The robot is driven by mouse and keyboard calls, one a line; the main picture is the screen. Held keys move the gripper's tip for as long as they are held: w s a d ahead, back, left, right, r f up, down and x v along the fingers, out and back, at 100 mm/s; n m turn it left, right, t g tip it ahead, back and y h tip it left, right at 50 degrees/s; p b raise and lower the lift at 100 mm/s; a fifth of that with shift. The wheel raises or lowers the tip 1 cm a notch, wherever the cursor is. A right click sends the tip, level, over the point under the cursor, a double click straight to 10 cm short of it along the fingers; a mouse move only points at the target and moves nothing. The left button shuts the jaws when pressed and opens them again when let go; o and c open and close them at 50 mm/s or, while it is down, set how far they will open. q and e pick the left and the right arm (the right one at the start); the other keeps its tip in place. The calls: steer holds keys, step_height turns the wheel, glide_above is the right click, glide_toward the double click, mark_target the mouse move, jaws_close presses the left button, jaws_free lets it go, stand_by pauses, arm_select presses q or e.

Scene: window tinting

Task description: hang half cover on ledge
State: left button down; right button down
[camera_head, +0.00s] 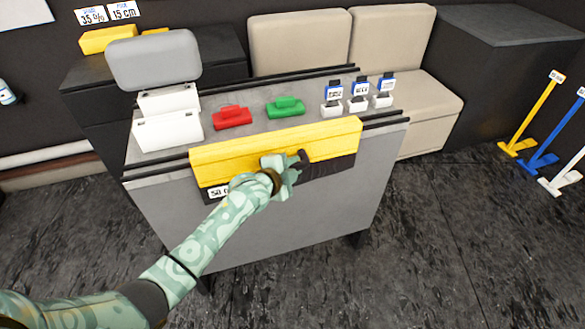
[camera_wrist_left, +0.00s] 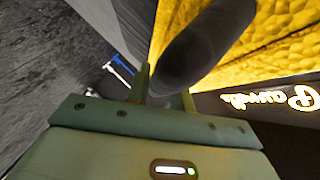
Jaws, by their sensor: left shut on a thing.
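The half cover (camera_head: 335,139) is a long yellow bar with a dark lower panel and a white label that is partly covered by my arm. It lies along the front edge of the grey workbench (camera_head: 270,225), in front of the front rail. I cannot tell whether it rests on the ledge. My left gripper (camera_head: 291,166) is at the middle of its front, shut on a dark rounded handle. In the left wrist view the handle (camera_wrist_left: 208,45) sits between the fingers, with the yellow face and a dark lettered panel beside it. My right gripper is out of view.
On the bench top are a white box (camera_head: 168,130), a red block (camera_head: 232,118), a green block (camera_head: 285,107) and small tagged white holders (camera_head: 358,103). A beige sofa (camera_head: 300,42) stands behind. Coloured stands (camera_head: 535,120) are at right. Floor in front is clear.

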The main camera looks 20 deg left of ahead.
arm_select(q)
steer(key=shift+s, duration=0.1)
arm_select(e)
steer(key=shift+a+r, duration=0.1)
